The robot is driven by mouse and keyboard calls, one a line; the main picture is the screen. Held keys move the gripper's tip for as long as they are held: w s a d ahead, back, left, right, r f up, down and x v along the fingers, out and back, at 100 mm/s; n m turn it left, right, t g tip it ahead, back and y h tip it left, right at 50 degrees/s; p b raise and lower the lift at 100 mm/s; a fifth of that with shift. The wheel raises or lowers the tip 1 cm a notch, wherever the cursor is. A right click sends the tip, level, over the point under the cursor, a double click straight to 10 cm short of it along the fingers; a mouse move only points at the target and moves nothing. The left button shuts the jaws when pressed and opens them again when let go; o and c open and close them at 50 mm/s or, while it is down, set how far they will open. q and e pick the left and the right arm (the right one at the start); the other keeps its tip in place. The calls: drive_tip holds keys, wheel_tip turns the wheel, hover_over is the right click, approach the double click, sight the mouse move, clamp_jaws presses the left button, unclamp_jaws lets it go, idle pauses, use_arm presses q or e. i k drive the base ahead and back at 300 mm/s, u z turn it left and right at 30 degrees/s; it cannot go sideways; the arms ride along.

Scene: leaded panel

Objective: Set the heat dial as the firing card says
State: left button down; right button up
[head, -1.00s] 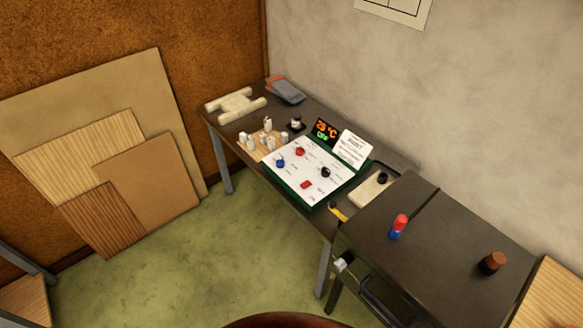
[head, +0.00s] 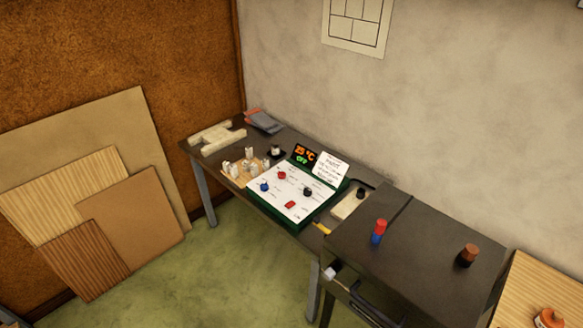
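A control panel (head: 285,205) with a white face and green edge lies on the dark table. It bears a blue knob (head: 264,187), a red knob (head: 282,175), a black knob (head: 307,191) and a red rectangular switch (head: 290,205). Their labels are too small to read, so I cannot tell which is the heat dial. A display (head: 304,154) behind it reads about 25 °C in orange, with green text below that looks like OFF. A white card (head: 331,165) stands beside the display; its text is not legible. Neither gripper is in view.
A dark cabinet (head: 400,245) stands right of the panel, with a red-and-blue object (head: 379,231) and a brown-topped jar (head: 467,255) on it. Small pale pieces (head: 246,165) stand left of the panel. Boards (head: 100,195) lean on the left wall. Green floor (head: 225,262) before the table is clear.

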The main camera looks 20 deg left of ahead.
sight(282, 175)
drive_tip(key=u, duration=0.35)
drive_tip(key=i, duration=0.65)
drive_tip(key=u, duration=0.55)
